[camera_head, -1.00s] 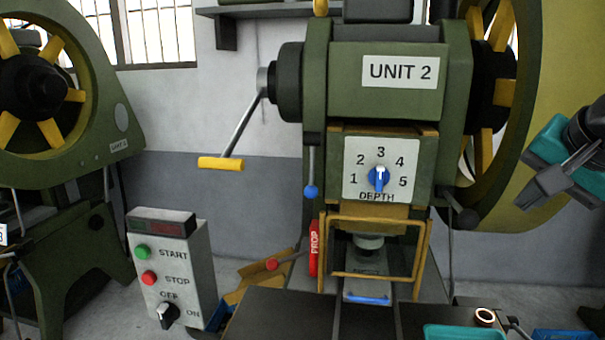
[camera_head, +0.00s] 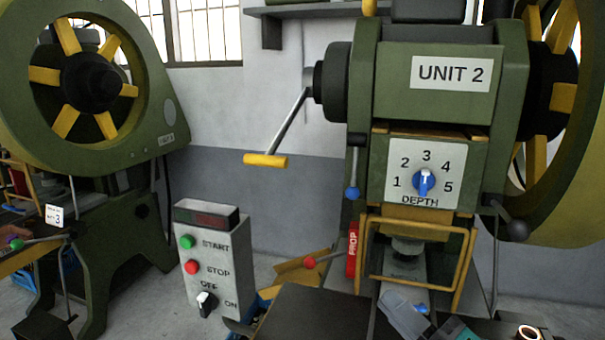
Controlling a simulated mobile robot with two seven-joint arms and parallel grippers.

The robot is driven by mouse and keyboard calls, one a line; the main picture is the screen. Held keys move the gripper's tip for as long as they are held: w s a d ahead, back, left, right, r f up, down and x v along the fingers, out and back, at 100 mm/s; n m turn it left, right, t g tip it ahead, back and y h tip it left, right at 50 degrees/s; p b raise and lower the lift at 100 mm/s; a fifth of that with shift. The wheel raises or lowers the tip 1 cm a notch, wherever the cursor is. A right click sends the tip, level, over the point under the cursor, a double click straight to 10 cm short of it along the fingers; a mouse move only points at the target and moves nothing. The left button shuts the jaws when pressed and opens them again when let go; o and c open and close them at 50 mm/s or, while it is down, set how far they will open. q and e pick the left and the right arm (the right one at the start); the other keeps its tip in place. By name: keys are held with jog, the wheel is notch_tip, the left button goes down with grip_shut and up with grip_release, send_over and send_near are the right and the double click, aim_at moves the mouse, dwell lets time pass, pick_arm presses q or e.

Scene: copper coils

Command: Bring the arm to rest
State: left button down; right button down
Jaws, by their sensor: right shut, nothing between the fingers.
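My right gripper (camera_head: 396,304) is low in the head view, right of centre, in front of the press marked UNIT 2 (camera_head: 450,95). Its grey fingers are shut and hold nothing. Part of its teal body (camera_head: 455,329) shows at the bottom edge, and the rest of the arm is out of the picture. My left gripper is not in view.
A control box (camera_head: 215,260) with START, STOP and an OFF/ON knob stands left of the press. The press has a yellow guard frame (camera_head: 371,250), a red PROP bar (camera_head: 352,250) and a depth dial (camera_head: 424,182). A copper coil (camera_head: 530,333) sits at bottom right. Another press (camera_head: 150,110) stands left.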

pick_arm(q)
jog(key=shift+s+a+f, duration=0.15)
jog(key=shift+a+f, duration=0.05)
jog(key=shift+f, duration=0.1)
pick_arm(e)
jog(key=s+d+f+m+g+h, duration=0.1)
jog(key=s+f+m+g+h, duration=0.1)
jog(key=f+m, duration=0.5)
jog(key=s+d+f+m+g+h, duration=0.1)
jog(key=s+f+m+h, duration=0.4)
jog(key=f, duration=0.6)
jog(key=s+d+f+m+g+h, duration=0.2)
jog(key=s+f+m, duration=0.4)
jog(key=f+m, duration=0.3)
jog(key=shift+s+f+m+g+h, duration=0.4)
jog(key=shift+g+h, duration=0.2)
jog(key=shift+h, duration=0.5)
jog(key=shift+w, duration=0.1)
